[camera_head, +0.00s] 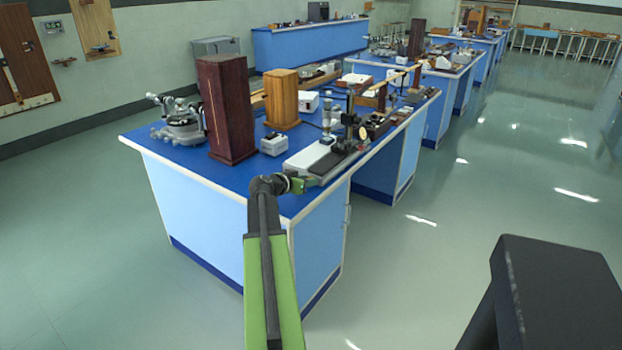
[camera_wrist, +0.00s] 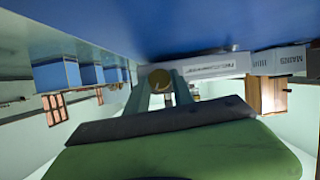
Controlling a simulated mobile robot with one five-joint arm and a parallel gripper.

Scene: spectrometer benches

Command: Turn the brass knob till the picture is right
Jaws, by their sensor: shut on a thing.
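My gripper (camera_head: 298,185) is at the near front edge of the first blue bench, by the near end of a long grey and black instrument (camera_head: 309,158). In the wrist view my gripper (camera_wrist: 162,85) is shut on the round brass knob (camera_wrist: 160,78), which sits between the two green fingertips. Behind it is a pale panel with a printed label (camera_wrist: 215,67), too small to read surely. The knob is hidden by my gripper in the head view. No picture or screen that the knob changes can be made out.
Further benches stand behind.

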